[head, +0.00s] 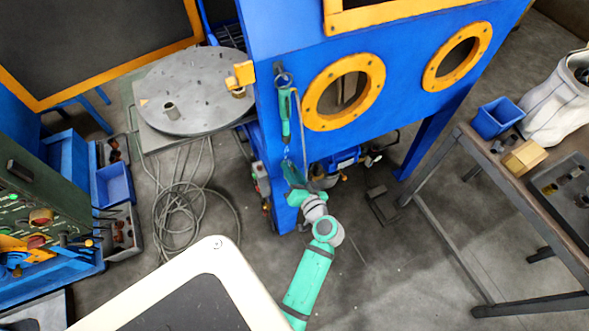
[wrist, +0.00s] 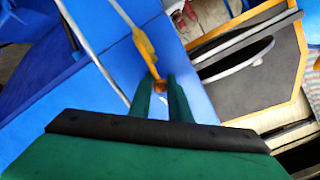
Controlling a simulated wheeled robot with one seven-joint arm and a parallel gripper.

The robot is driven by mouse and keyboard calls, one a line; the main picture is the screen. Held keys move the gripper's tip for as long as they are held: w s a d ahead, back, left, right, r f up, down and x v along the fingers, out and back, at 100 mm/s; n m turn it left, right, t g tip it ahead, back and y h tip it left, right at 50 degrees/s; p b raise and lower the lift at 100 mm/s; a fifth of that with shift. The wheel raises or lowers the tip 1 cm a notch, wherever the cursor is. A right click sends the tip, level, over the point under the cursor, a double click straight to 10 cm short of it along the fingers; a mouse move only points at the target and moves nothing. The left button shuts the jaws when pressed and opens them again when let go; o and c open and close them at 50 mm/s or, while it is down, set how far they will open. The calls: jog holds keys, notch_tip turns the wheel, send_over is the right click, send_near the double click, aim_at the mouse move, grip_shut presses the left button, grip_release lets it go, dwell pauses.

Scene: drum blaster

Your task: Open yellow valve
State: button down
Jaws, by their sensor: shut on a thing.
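The yellow valve (wrist: 145,47) shows in the wrist view as a narrow yellow lever against the blue cabinet wall, its lower end between my fingers. My gripper (wrist: 160,83) has its two green fingers closed around that end. In the head view my gripper (head: 289,170) is at the front corner of the blue cabinet (head: 275,185), below a hanging green tool. The yellow lever cannot be made out in the head view.
The blue cabinet has two yellow-ringed round openings (head: 374,92). A round grey turntable (head: 190,91) stands left of it, with coiled cables (head: 190,208) on the floor. A workbench (head: 484,160) with a blue bin and a white bag is at right. Floor between is mostly clear.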

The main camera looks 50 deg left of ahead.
jog(key=shift+s+f, duration=0.35)
jog(key=shift+f, duration=0.1)
jog(key=c, duration=1.6)
grip_release()
jog(key=shift+c, duration=0.2)
jog(key=shift+w+r, duration=0.1)
jog(key=shift+r, duration=0.05)
jog(key=shift+r, duration=0.1)
jog(key=v, duration=1)
jog(key=shift+d, duration=0.35)
